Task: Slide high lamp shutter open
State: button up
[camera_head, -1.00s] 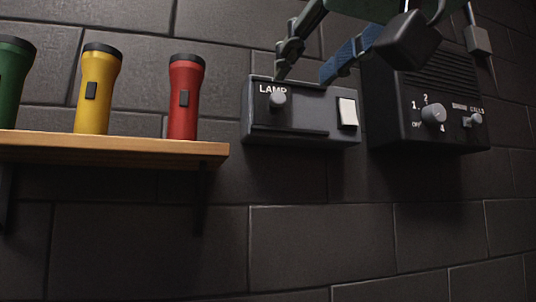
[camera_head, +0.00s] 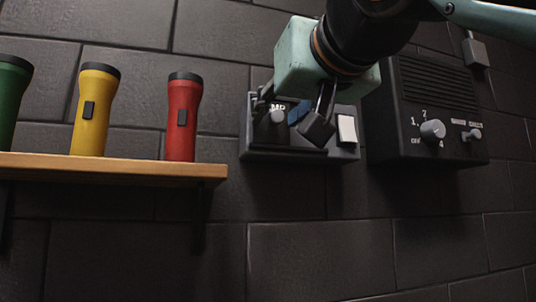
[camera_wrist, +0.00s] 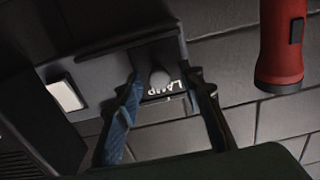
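The lamp box (camera_head: 348,154) is mounted on the wall, with a LAMP label, a round grey knob (camera_head: 277,116) at its left and a white rocker switch (camera_head: 347,129) at its right. In the wrist view the knob (camera_wrist: 160,77) shows beside the label. A dark sliding plate, apparently the shutter, is on the box's front, partly hidden by my gripper. My gripper (camera_head: 281,108) is open at the box, its fingers on either side of the knob. In the wrist view a gap shows between fingers and knob (camera_wrist: 165,80); contact cannot be told.
A black control box (camera_head: 430,110) with a dial (camera_head: 432,130) and toggle hangs right of the lamp box. At left a wooden shelf (camera_head: 110,167) holds red (camera_head: 182,117), yellow (camera_head: 94,110) and green (camera_head: 12,100) flashlights. The wall below is clear.

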grip_shut()
jog(key=w+d, duration=0.1)
jog(key=d, duration=0.5)
jog(key=shift+w, duration=0.35)
jog(key=shift+d, duration=0.1)
grip_release()
jog(key=shift+d, duration=0.15)
